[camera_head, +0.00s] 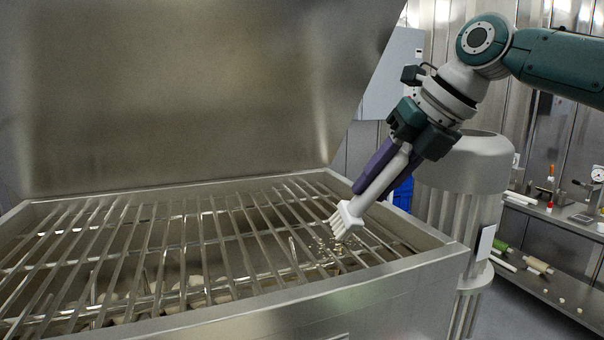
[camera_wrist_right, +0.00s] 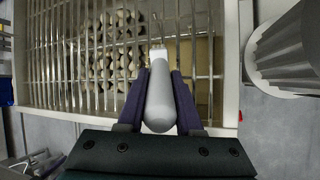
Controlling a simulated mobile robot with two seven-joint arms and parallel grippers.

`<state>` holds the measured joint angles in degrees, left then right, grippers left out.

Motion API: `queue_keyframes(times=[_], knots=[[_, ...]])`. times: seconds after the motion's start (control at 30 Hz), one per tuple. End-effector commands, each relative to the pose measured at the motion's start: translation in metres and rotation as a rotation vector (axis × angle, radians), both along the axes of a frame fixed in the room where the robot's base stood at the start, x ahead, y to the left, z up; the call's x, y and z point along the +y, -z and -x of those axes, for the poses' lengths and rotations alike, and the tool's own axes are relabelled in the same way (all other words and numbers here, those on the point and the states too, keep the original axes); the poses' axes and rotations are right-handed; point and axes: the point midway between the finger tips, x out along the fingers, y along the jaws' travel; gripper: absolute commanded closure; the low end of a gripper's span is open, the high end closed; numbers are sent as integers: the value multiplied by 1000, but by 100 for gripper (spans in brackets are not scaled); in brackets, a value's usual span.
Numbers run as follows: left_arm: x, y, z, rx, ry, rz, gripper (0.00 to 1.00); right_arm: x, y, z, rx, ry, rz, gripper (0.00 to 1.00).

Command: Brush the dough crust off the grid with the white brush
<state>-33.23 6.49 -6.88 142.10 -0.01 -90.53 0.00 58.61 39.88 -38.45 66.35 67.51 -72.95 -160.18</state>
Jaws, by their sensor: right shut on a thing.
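My right gripper (camera_head: 379,172) is shut on the handle of the white brush (camera_head: 347,219) over the right part of the metal grid (camera_head: 187,237). The brush is tilted, its bristles pointing down-left close to the bars; I cannot tell if they touch. Small brownish crust-like bits (camera_head: 335,253) show at the bars just below the bristles. In the right wrist view, the pale brush handle (camera_wrist_right: 160,98) lies between the two purple fingers of the gripper (camera_wrist_right: 159,76), and the grid (camera_wrist_right: 88,57) spreads beyond it. The bristles are mostly hidden there. My left gripper is not in view.
The grid sits in a metal box with a raised rim (camera_head: 395,273) and an upright lid (camera_head: 180,95) behind. Several pale lumps (camera_wrist_right: 112,40) lie under the bars. A grey ribbed column (camera_head: 462,190) stands close right of the box. A shelf with tools (camera_head: 555,215) is far right.

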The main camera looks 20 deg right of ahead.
Motion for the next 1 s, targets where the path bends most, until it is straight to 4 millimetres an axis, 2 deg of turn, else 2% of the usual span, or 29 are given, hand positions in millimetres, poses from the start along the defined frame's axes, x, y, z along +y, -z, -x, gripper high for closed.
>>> queue_keyframes(times=[0.17, 0.5, 0.7, 1.0], knots=[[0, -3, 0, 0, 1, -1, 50, 7, 0, 0, 0, -2, 1, 100], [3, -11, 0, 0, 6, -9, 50, 37, 1, 2, 1, -3, 0, 100], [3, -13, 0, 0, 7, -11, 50, 44, 1, 2, 2, -2, 0, 100], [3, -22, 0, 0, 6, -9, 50, 71, -1, 3, 3, -2, 1, 100]])
